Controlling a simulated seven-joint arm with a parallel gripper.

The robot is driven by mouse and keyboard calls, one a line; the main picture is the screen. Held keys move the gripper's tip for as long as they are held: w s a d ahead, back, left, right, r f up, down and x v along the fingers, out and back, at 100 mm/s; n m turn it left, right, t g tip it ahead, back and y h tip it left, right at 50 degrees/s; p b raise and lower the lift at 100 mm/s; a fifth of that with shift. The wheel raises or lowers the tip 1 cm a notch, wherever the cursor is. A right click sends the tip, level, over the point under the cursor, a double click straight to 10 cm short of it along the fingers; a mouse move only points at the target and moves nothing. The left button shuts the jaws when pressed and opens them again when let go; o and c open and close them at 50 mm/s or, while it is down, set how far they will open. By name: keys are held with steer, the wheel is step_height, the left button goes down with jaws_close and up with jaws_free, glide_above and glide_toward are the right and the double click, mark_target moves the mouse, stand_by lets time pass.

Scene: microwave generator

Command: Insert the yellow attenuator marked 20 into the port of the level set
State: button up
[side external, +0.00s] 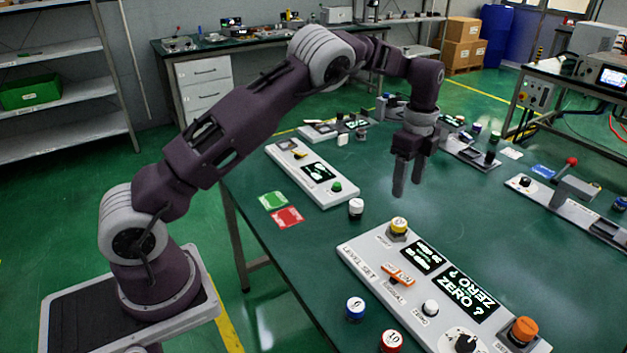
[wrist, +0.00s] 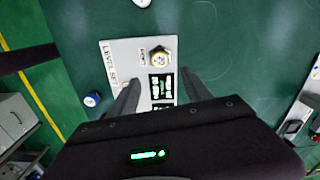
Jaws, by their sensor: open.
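The level set (side external: 372,250) is a pale panel on the green table, with lit displays and knobs; it also shows between my fingers in the wrist view (wrist: 115,50). A yellow-topped attenuator (side external: 399,225) stands upright at the panel's far-left end, on a metallic fitting that looks like the port. It also shows in the wrist view (wrist: 158,58). Its marking is too small to read, and I cannot tell how deep it sits. My gripper (side external: 407,188) is open and empty, pointing down above the table, apart from the attenuator; its fingers also show in the wrist view (wrist: 158,77).
A blue-and-white cap (side external: 355,308) and a red one marked 10 (side external: 391,341) stand in front of the panel. A white cap (side external: 356,207) stands behind it. An orange knob (side external: 524,329) is at its right end. Another panel (side external: 310,172) lies farther back.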

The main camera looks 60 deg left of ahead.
steer(key=s+d+r+n+t+h, duration=0.1)
steer(key=s+d+r+n+t, duration=0.2)
steer(key=s+r+n, duration=1.2)
steer(key=s+d+r+n+t+y, duration=0.1)
steer(key=s+t, duration=0.1)
steer(key=s, duration=2.1)
steer(key=shift+s+d+t, duration=0.3)
steer(key=shift+s, duration=0.1)
steer(key=shift+r, duration=0.15)
